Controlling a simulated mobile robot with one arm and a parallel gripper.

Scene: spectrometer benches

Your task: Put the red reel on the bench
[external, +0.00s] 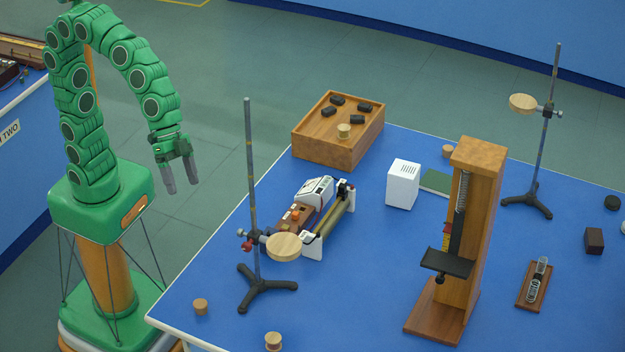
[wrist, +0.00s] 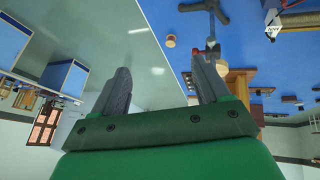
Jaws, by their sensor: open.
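My gripper (external: 181,182) hangs open and empty over the floor, left of the blue bench (external: 345,285). Its two fingers point down and are apart; they also show in the wrist view (wrist: 160,68). I cannot make out a clearly red reel. Several small tan, reel-like pieces show: one on the wooden box (external: 344,131), one behind the wooden stand (external: 447,151), one near the bench's left edge (external: 201,307) and one at the front (external: 273,341). One small round piece also shows in the wrist view (wrist: 169,41).
A retort stand (external: 250,180) with a round wooden disc stands near the bench's left side. An instrument (external: 318,215), a white box (external: 403,184) and a tall wooden stand (external: 475,220) fill the middle. A second retort stand (external: 543,150) is at right. Bare bench lies at the front.

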